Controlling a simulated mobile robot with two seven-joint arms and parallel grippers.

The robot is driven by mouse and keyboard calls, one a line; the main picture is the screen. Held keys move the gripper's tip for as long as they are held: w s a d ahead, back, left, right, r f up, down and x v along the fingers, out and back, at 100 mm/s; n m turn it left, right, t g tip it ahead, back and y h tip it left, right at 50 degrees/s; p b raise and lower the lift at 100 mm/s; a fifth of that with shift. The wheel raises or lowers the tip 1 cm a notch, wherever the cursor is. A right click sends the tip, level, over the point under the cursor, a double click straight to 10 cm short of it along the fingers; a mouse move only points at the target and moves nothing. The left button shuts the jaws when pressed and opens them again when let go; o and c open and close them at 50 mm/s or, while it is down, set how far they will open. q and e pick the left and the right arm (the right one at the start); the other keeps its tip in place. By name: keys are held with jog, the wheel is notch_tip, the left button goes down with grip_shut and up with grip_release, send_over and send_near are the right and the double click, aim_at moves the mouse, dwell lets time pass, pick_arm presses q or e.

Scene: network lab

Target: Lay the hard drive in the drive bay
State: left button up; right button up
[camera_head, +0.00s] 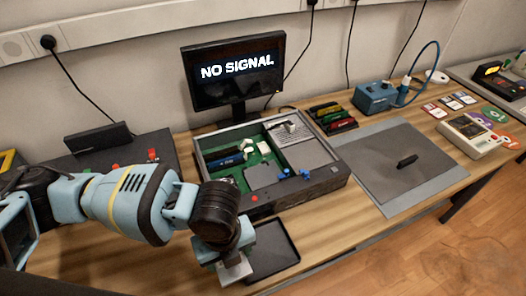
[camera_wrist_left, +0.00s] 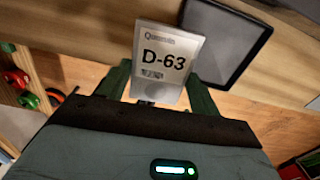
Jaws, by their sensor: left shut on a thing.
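The hard drive is a light grey slab with a white label reading D-63 (camera_wrist_left: 165,60); its end also shows in the head view (camera_head: 237,271). My left gripper (camera_head: 223,256) is shut on it, with green fingers on both sides of it in the wrist view. The gripper is in front of the open computer case (camera_head: 322,181), beside and over the left edge of a black tray (camera_head: 275,252). The case holds a green board, a dark module, blue connectors and grey metal areas. I cannot tell for sure which of these is the drive bay. My right gripper is out of view.
A monitor (camera_head: 236,72) reading NO SIGNAL stands behind the case. Several coloured modules (camera_head: 332,117) lie to its right. A grey panel with a black handle (camera_head: 407,161) lies further right. A blue device (camera_head: 375,97) stands behind it. Bare wood (camera_head: 330,222) shows in front of the case.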

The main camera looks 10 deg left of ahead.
pick_arm(q)
jog(key=w+a+r+n, duration=0.5)
jog(key=r+n, duration=0.2)
jog(key=n, duration=0.7)
jog(key=w+a+r+n, duration=0.5)
jog(key=a+r+n, duration=0.1)
jog(key=n, duration=0.9)
jog(key=shift+w+a+r+n, duration=0.2)
jog(key=shift+r+n, duration=0.1)
jog(key=shift+r, duration=0.5)
jog(key=shift+d, duration=0.1)
